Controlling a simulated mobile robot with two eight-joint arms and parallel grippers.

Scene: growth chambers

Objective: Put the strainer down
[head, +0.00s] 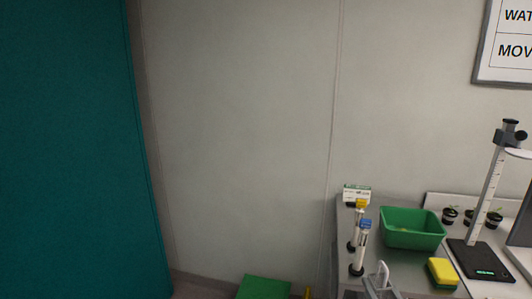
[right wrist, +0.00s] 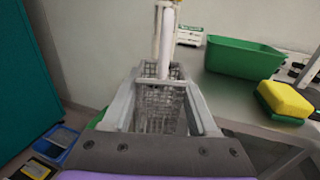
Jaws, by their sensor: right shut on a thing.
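The strainer (right wrist: 160,108), a grey wire-mesh basket, shows in the right wrist view between the two grey fingers of my right gripper (right wrist: 165,100). The gripper is shut on it. In the head view my right gripper (head: 380,283) shows at the bottom edge, by the left front part of the bench (head: 405,268). The mesh is hard to make out there. I cannot tell whether the strainer's underside touches anything. My left gripper is not in view.
Two upright tubes, one yellow-capped (head: 361,205) and one blue-capped (head: 365,226), stand close beyond my right gripper. A green tub (head: 411,230), a yellow sponge (head: 442,273) and a black scale (head: 480,262) are to the right. A green object (head: 264,287) is low on the left.

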